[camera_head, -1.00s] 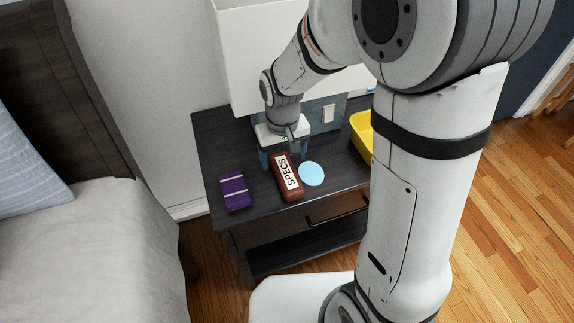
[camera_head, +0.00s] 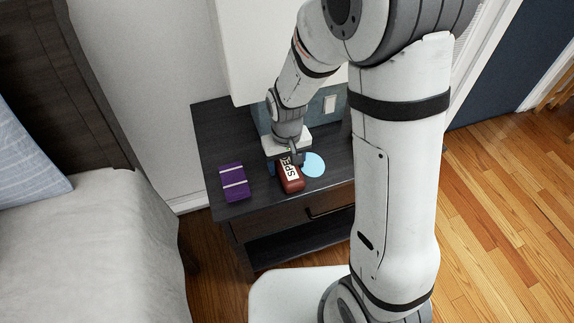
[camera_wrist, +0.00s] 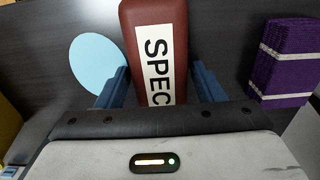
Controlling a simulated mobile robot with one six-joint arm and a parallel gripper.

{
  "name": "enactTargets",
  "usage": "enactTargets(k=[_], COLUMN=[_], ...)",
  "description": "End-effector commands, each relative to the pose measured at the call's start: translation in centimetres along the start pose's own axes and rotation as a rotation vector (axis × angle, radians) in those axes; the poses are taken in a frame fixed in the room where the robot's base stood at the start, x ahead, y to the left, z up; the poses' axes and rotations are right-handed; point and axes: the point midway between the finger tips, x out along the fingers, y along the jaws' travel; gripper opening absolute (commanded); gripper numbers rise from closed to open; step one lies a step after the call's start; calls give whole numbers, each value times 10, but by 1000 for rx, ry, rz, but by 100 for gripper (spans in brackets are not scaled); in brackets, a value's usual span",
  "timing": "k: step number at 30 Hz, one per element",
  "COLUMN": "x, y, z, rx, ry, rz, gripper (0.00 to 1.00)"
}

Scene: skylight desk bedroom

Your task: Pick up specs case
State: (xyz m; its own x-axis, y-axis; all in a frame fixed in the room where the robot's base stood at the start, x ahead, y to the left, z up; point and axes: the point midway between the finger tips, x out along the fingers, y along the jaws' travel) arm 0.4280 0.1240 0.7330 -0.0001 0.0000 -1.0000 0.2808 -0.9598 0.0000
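The specs case (camera_head: 292,181) is dark red with a white label and lies on the dark nightstand (camera_head: 243,133). In the wrist view the case (camera_wrist: 126,14) runs between the two blue fingers of my gripper (camera_wrist: 163,85). The fingers are apart, with a gap on each side of the case, wider on the right. In the head view my gripper (camera_head: 287,162) is over the back part of the case and hides it. The near end of the case shows in front of the gripper.
A purple banded item (camera_head: 235,183) lies left of the case; it also shows in the wrist view (camera_wrist: 285,65). A light blue disc (camera_head: 314,165) lies close on the right. A yellow container (camera_wrist: 8,124) shows at the wrist view's left edge. A lamp with a white shade (camera_head: 240,50) stands behind.

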Motion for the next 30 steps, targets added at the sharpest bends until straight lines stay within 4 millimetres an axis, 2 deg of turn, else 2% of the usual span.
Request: enactTargets(k=[2, 12, 20, 23, 30], x=[0, 0, -3, -14, -63], y=[0, 0, 1, 1, 1], z=[0, 0, 0, -1, -1], rx=[0, 1, 2, 2, 2], ry=[0, 0, 1, 4, 6], rz=[0, 0, 0, 0, 0], gripper=[55, 27, 27, 27, 27])
